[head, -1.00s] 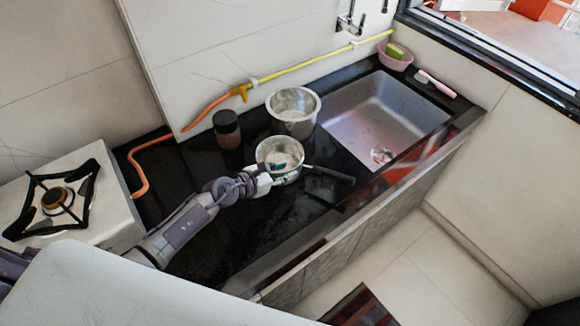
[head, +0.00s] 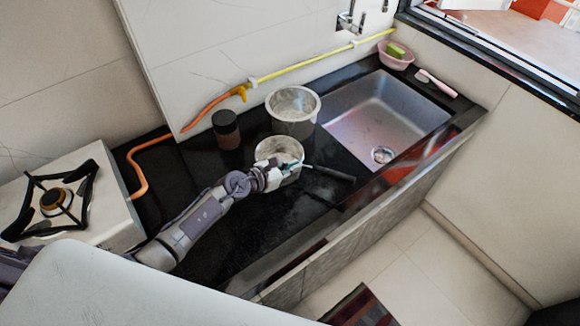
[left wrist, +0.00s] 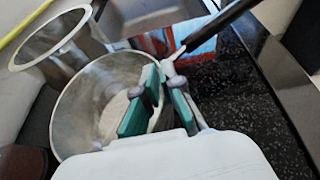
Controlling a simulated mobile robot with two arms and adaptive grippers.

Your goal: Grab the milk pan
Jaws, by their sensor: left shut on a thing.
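The milk pan (head: 278,147) is a small pale metal pan with a dark handle (head: 333,173) pointing right, upright on the black counter. It also shows in the left wrist view (left wrist: 85,110), with the handle running to the upper right. My left gripper (head: 291,171) is at the pan's near right side, where the handle joins. In the left wrist view its green-padded fingers (left wrist: 160,82) straddle the pan's wall beside the handle's base and are shut on it. The fingers hide part of the rim. My right gripper is not in view.
A larger metal pot (head: 293,108) stands just behind the pan, with a dark jar (head: 226,128) to its left. The sink (head: 385,115) is to the right. A gas stove (head: 65,195) is at the left. The counter in front of the pan is clear.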

